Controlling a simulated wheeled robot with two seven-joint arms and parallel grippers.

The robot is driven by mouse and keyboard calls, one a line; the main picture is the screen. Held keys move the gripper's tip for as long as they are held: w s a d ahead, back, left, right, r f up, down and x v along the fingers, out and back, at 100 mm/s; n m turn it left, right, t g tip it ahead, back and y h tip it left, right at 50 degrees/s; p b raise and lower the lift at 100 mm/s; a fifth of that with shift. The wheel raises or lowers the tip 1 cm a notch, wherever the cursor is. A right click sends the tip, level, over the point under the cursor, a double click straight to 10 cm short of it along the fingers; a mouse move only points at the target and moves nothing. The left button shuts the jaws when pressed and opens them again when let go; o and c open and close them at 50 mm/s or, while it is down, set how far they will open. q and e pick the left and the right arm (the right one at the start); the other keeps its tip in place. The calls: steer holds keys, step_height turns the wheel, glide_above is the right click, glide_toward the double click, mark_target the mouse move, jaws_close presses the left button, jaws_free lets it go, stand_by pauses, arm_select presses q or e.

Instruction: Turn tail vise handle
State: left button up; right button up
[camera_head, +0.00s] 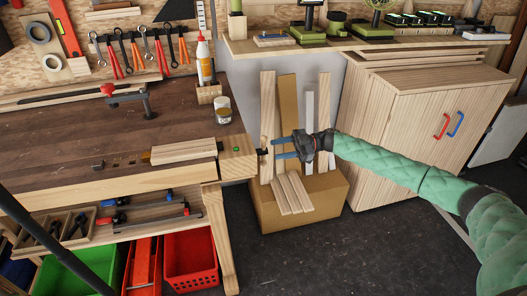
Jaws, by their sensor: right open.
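The tail vise (238,158) is a pale wooden block at the right end of the workbench (95,130), with a small green mark on its top. Its handle (263,143) is a thin wooden bar standing roughly upright off the vise's right face, with a dark fitting beside it. My right gripper (274,148) comes in from the right and points left at the handle. Its two bluish fingers are apart, with the tips close to the handle. I cannot tell whether they touch it or reach around it. My left gripper is not in view.
A cardboard box (325,205) with upright boards stands below and behind my right gripper. A wooden cabinet (430,125) is at the right. A glue bottle (205,60) and a jar (223,110) stand on the bench near the vise. Dark floor is clear in front.

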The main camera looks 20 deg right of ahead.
mark_target(267, 151)
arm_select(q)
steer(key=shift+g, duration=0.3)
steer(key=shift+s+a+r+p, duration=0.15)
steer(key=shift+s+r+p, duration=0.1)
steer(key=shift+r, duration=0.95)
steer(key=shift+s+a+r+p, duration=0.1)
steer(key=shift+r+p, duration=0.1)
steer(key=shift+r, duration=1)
arm_select(e)
steer(key=shift+a, duration=2.85)
jaws_close()
